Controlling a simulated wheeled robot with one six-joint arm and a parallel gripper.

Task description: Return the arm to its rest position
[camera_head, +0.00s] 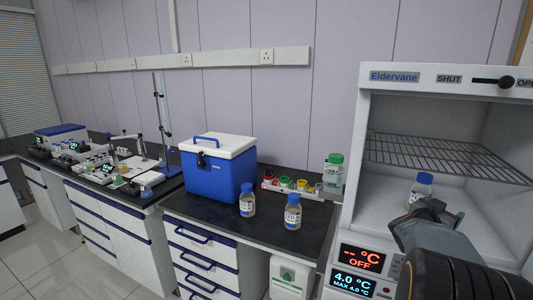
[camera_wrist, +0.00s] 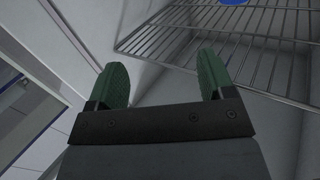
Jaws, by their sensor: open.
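My gripper (camera_head: 440,212) is inside the open white cabinet marked Eldervane (camera_head: 398,80), at the right of the head view. Its two green fingers stand apart with nothing between them in the wrist view (camera_wrist: 162,85). A bottle with a blue cap (camera_head: 421,187) stands in the cabinet just behind the gripper, below the wire rack. The gripper partly hides this bottle. A blue patch, perhaps a cap (camera_wrist: 233,2), shows at the top edge of the wrist view, beyond the rack bars. My dark arm fills the lower right of the head view.
The cabinet's wire rack (camera_head: 440,157) runs above the gripper, and its side wall (camera_head: 360,150) is on the left. Two blue-capped bottles (camera_head: 247,200) (camera_head: 292,212), a blue cooler box (camera_head: 215,180) and a green-capped bottle (camera_head: 333,172) stand on the dark bench. Displays (camera_head: 358,258) sit below the cabinet opening.

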